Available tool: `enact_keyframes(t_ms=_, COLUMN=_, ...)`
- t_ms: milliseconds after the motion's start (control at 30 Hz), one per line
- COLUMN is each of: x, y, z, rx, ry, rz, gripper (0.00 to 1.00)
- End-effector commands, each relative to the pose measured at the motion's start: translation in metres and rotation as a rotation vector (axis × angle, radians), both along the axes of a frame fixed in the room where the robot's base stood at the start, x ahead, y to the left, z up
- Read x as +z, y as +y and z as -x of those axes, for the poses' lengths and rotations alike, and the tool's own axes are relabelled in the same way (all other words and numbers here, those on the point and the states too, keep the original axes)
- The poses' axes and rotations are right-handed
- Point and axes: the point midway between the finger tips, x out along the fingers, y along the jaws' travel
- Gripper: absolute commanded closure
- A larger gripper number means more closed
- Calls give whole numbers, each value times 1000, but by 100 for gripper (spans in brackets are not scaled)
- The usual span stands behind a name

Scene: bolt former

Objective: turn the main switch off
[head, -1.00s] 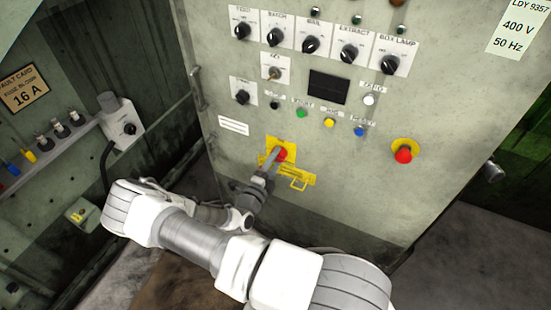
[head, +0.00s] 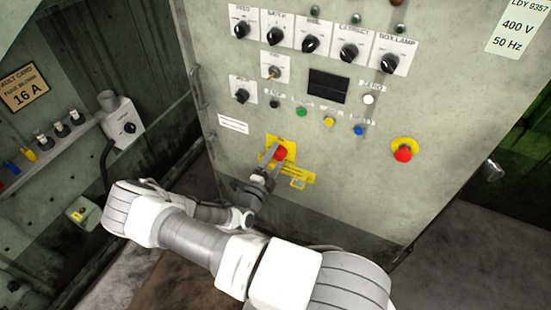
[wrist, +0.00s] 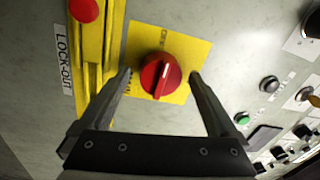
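The main switch is a red round knob on a yellow plate. My gripper (wrist: 160,82) is open, with one finger on each side of the knob. I cannot tell whether either touches. In the head view the knob (head: 281,153) shows just beyond my gripper (head: 268,163), and the fingers partly cover the yellow plate.
A yellow lock-out bar (wrist: 95,60) with a red disc (wrist: 84,10) lies beside the plate, close to the left finger. A red stop button (head: 403,154) sits to the right. Selector knobs (head: 311,44) and coloured buttons (head: 329,121) are above on the grey cabinet.

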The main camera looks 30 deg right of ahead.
Motion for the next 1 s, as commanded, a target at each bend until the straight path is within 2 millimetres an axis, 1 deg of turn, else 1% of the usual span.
enact_keyframes(t_ms=267, x=0, y=1, z=1, rx=0, ry=0, rz=-1, gripper=5)
enact_keyframes(t_ms=367, x=0, y=6, z=4, rx=1, ry=0, rz=-1, gripper=5)
enact_keyframes(t_ms=433, x=-1, y=13, z=10, rx=1, ry=1, rz=-2, gripper=5)
enact_keyframes(t_ms=567, x=-3, y=35, z=26, rx=3, ry=2, rz=-3, gripper=5)
enact_keyframes(t_ms=800, x=-7, y=82, z=63, rx=4, ry=1, rz=-3, gripper=5)
enact_keyframes(t_ms=1000, x=-11, y=115, z=90, rx=2, ry=0, rz=-3, gripper=5)
